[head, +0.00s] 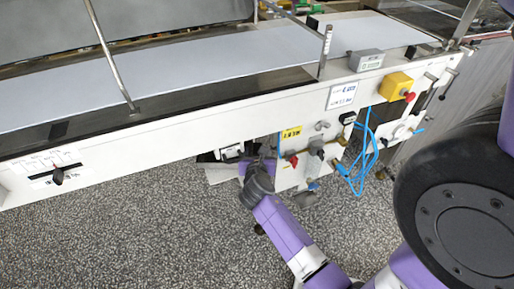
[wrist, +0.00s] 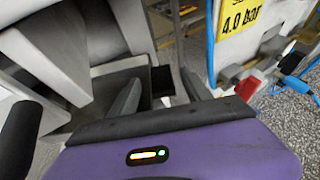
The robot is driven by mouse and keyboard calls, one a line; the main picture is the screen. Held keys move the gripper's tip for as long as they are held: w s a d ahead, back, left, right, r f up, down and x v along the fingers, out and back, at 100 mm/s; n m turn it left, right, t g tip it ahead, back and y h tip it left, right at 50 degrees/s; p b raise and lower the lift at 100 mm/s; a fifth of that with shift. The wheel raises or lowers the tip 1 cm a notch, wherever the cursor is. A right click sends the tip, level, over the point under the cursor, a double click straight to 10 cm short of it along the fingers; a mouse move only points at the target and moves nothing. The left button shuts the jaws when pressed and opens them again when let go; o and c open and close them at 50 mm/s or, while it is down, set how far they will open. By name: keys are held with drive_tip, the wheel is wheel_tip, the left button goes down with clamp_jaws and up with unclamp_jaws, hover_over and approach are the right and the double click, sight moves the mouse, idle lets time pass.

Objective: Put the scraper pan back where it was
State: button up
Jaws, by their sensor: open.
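Under the white machine frame in the head view, a pale flat pan-like piece (head: 217,174) shows at the opening, partly hidden by my arm; I take it for the scraper pan. In the wrist view a grey box-like body (wrist: 117,68) with a small black end (wrist: 162,80) lies just beyond the fingers; I cannot tell for sure whether it is the same pan. My gripper (wrist: 160,88) is open, its two dark fingers apart on either side of the black end. Contact cannot be told. In the head view my gripper is mostly hidden at the opening below the frame.
Right of my gripper are a yellow "4.0 bar" label (wrist: 240,28), a red knob (wrist: 247,88) and blue hoses (head: 361,150). A yellow box with a red button (head: 397,87) sits farther right. The white belt (head: 190,72) runs above. The speckled floor (head: 130,235) is clear.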

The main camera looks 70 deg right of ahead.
drive_tip(key=s+a+r+m+t+y, duration=0.1)
drive_tip(key=s+a+m+t+y, duration=0.25)
drive_tip(key=a, duration=1.05)
drive_tip(key=s+a+m+t+y, duration=0.2)
drive_tip(key=a+m+t+y, duration=0.15)
drive_tip(key=a, duration=1.15)
drive_tip(key=s+a+r+m+t+y, duration=0.2)
drive_tip(key=s+a+r+m+y, duration=0.1)
drive_tip(key=s+a+r+m, duration=0.2)
drive_tip(key=s+a+r+m+t+y, duration=0.1)
drive_tip(key=s+a+r+m+y, duration=0.1)
drive_tip(key=s+a+r+m, duration=0.3)
wheel_tip(320, 180, up, 5)
drive_tip(key=a+m+p, duration=0.1)
drive_tip(key=m, duration=0.3)
drive_tip(key=shift+s+a+m+t+y, duration=0.15)
drive_tip(key=shift+m+t+y, duration=0.15)
drive_tip(key=shift+t+y, duration=0.1)
wheel_tip(320, 180, up, 6)
drive_tip(key=p, duration=0.6)
